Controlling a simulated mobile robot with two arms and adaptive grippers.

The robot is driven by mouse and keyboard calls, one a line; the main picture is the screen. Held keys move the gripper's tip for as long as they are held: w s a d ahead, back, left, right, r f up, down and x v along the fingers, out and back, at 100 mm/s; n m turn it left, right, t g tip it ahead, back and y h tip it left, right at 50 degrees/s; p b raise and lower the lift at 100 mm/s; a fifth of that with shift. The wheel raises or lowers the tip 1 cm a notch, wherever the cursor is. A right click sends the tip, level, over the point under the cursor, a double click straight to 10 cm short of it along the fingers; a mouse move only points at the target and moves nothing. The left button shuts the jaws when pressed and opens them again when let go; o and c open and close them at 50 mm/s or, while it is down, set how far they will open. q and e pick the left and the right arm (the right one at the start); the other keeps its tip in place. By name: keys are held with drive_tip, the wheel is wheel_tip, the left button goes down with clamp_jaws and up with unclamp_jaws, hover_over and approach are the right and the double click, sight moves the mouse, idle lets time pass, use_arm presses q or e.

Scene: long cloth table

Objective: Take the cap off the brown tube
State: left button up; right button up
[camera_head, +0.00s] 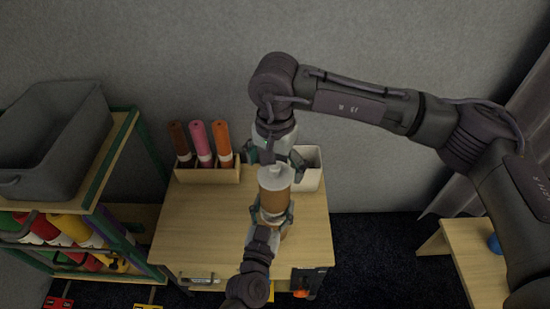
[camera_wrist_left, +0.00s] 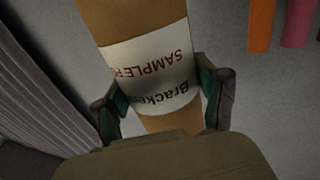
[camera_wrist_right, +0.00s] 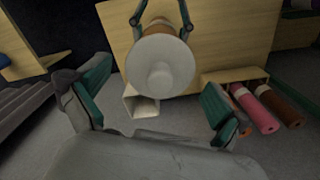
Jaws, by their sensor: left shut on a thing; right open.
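A tan-brown tube (camera_head: 273,201) with a white printed label (camera_wrist_left: 150,62) is held upright or nearly so above the table. My left gripper (camera_head: 271,216) is shut on it around its lower part; the fingers also show on both sides of it in the left wrist view (camera_wrist_left: 163,102). A white cap (camera_head: 276,176) with a small raised knob is on the tube's top end; it faces the right wrist view (camera_wrist_right: 160,78). My right gripper (camera_head: 271,161) is open and empty just beyond the cap, with its fingers spread wider than the cap and apart from it.
A wooden holder (camera_head: 208,175) with dark brown, pink and orange tubes stands at the table's back left. A white open box (camera_head: 312,178) stands behind the cap on the right. A shelf with a grey bin (camera_head: 50,140) is at left. The table's left middle (camera_head: 190,225) is clear.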

sight(275, 167)
clamp_jaws()
idle(0.6)
drive_tip(key=shift+r, duration=0.25)
idle(0.7)
drive_tip(key=shift+r, duration=0.95)
drive_tip(key=shift+r, duration=2)
use_arm(q)
drive_tip(key=o, duration=1.7)
drive_tip(key=shift+o, duration=0.2)
